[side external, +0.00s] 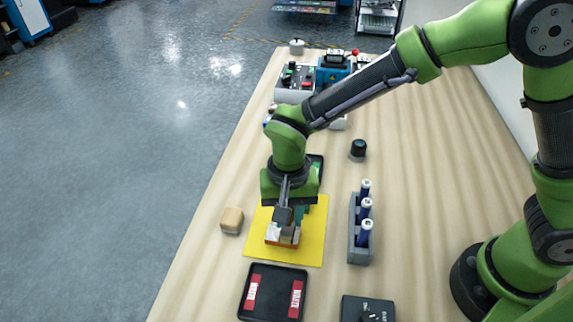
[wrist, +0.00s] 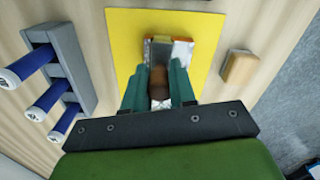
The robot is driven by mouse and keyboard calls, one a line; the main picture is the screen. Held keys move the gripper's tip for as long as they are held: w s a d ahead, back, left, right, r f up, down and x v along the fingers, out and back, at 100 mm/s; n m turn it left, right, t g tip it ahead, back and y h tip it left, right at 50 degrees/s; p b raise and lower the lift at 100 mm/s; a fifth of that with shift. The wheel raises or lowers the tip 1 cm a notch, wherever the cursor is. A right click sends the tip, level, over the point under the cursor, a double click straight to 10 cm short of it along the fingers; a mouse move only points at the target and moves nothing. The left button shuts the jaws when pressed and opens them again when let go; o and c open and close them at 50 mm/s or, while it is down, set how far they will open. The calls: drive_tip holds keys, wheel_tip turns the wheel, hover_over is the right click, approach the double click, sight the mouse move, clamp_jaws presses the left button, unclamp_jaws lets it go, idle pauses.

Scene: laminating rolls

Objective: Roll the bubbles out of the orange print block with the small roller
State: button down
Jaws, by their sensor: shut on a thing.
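The orange print block (side external: 273,242) lies on a yellow mat (side external: 314,240), with silvery film on its top. In the wrist view the block (wrist: 188,42) is just beyond my fingertips and partly hidden. My gripper (wrist: 158,68) is shut on a brown, rounded piece (wrist: 158,82), which looks like part of the small roller. In the side view my gripper (side external: 287,212) points down over the block, and a grey part is at its fingertips. I cannot tell whether the roller touches the film.
A wooden block (side external: 232,219) stands left of the mat. A grey rack (side external: 359,252) with blue-and-white cylinders stands right of it. A black tray (side external: 273,293) with red labels lies in front. A dark knob (side external: 358,148) stands behind.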

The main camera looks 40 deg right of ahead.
drive_tip(key=shift+w+a, duration=1.1)
drive_tip(key=shift+w, duration=0.1)
drive_tip(key=shift+s+d+r, duration=0.1)
drive_tip(key=shift+s+d, duration=0.85)
drive_tip(key=shift+s, duration=0.05)
drive_tip(key=shift+s+d, duration=0.55)
drive_tip(key=shift+s, duration=0.05)
drive_tip(key=shift+r, duration=2.9)
